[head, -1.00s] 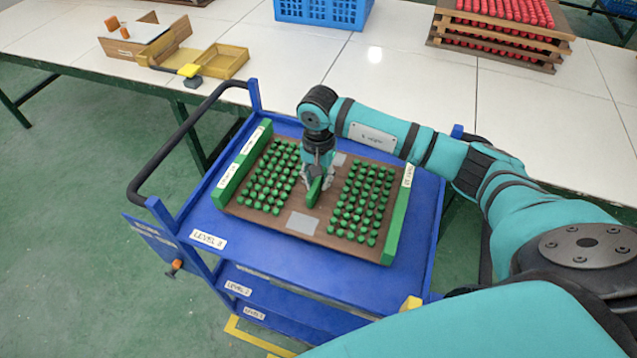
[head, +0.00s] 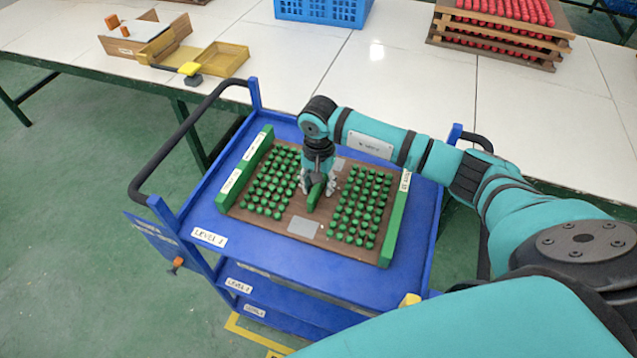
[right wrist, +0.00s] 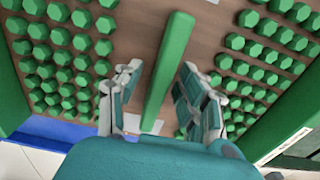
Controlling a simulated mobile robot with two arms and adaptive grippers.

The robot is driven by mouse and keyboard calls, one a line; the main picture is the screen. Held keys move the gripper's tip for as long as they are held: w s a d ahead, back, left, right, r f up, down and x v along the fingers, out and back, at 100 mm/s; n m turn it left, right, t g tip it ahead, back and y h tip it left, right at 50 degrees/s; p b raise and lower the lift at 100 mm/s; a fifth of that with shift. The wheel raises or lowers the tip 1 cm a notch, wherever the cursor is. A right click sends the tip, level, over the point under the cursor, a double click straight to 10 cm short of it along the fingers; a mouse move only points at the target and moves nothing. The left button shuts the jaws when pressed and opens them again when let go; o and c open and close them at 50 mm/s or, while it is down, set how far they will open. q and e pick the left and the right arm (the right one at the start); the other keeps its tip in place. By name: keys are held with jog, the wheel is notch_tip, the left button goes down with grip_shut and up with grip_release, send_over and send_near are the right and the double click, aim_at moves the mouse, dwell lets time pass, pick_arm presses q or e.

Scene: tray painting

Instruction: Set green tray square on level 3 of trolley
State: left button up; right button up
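The green tray (head: 292,206) is a brown board with green side rails and several rows of green pegs on both sides. It lies on the blue top deck of the trolley (head: 262,257), labelled level 3. Its front edge looks roughly parallel to the deck's front edge. A green handle bar (right wrist: 166,75) runs down its middle. My right gripper (head: 317,190) is low over the tray, its fingers on either side of the bar. The right wrist view (right wrist: 160,95) shows gaps between the fingers and the bar. My left gripper is out of view.
A black push handle (head: 185,130) stands at the trolley's left. Behind is a white-topped table (head: 410,75) with a blue crate (head: 322,10), wooden boxes (head: 220,60) and a stack of red-pegged trays (head: 495,30). Lower trolley decks lie below.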

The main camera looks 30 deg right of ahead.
jog(key=shift+r, duration=0.35)
notch_tip(320, 180, up, 11)
jog(key=b, duration=0.3)
jog(key=shift+r+b, duration=0.2)
jog(key=shift+b, duration=0.15)
jog(key=shift+r, duration=0.1)
